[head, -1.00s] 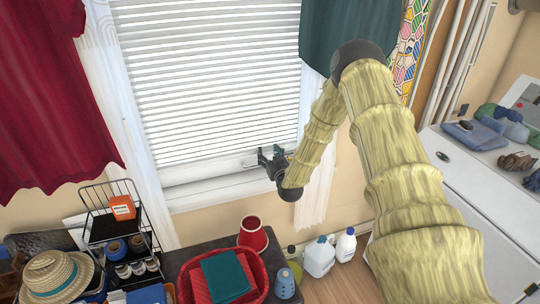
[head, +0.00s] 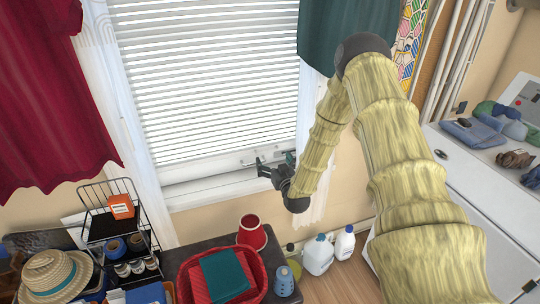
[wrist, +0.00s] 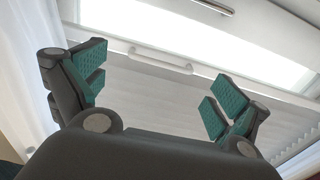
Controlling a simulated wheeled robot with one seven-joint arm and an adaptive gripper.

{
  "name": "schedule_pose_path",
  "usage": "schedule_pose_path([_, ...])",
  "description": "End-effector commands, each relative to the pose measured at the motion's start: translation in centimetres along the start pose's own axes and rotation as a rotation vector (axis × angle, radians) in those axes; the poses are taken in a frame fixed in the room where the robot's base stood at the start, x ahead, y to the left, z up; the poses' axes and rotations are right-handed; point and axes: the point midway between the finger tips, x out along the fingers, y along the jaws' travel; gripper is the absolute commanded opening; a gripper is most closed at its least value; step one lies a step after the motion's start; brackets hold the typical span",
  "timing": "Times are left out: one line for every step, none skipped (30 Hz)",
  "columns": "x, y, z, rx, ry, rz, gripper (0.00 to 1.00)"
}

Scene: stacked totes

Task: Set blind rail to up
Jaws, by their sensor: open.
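The blind (head: 205,90) hangs lowered over most of the window, with its slats spread out. Its white bottom rail (head: 212,167) lies low, a little above the window sill. In the wrist view the rail (wrist: 115,47) carries a white bar handle (wrist: 160,61). My gripper (head: 275,161) is in front of the right part of the rail. In the wrist view my gripper (wrist: 160,84) has its teal-padded fingers wide apart, with the handle showing beyond the gap between them. The fingers look empty, and I cannot tell whether they touch anything.
A red curtain (head: 50,100) hangs left and a teal curtain (head: 345,35) right. Below stands a dark table with a red basket (head: 255,285) and a red cup (head: 251,232). A wire rack (head: 110,215) is at left. White bottles (head: 318,255) stand on the floor.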

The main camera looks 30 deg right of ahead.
Motion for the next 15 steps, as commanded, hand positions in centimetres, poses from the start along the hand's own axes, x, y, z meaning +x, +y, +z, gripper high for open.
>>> schedule_pose_path([-1.0,0.0,0.0,0.001,-0.003,0.000,0.98])
schedule_pose_path([-1.5,0.0,0.0,0.000,-0.001,0.000,0.98])
schedule_pose_path([-2.2,0.0,0.0,0.000,-0.002,0.000,0.98])
schedule_pose_path([-2.7,0.0,0.0,0.000,-0.001,0.000,0.98])
schedule_pose_path([-3.2,0.0,0.0,0.001,-0.001,0.000,0.98])
schedule_pose_path([-3.8,0.0,0.0,0.001,-0.001,-0.001,0.98])
schedule_pose_path([-4.1,0.0,0.0,0.001,-0.001,-0.001,0.98])
schedule_pose_path([-4.5,0.0,0.0,0.001,0.000,-0.001,0.98])
schedule_pose_path([-4.9,0.0,0.0,0.001,-0.001,-0.001,0.98])
schedule_pose_path([-5.2,0.0,0.0,0.001,-0.001,-0.001,0.98])
schedule_pose_path([-5.4,0.1,0.0,0.000,-0.001,-0.001,0.98])
schedule_pose_path([-5.7,0.1,0.0,0.000,0.000,0.000,0.98])
schedule_pose_path([-5.8,0.1,0.0,0.000,0.000,0.000,0.98])
schedule_pose_path([-5.9,0.1,0.0,0.000,0.000,0.000,0.98])
schedule_pose_path([-6.1,0.1,0.0,0.000,0.000,0.000,0.98])
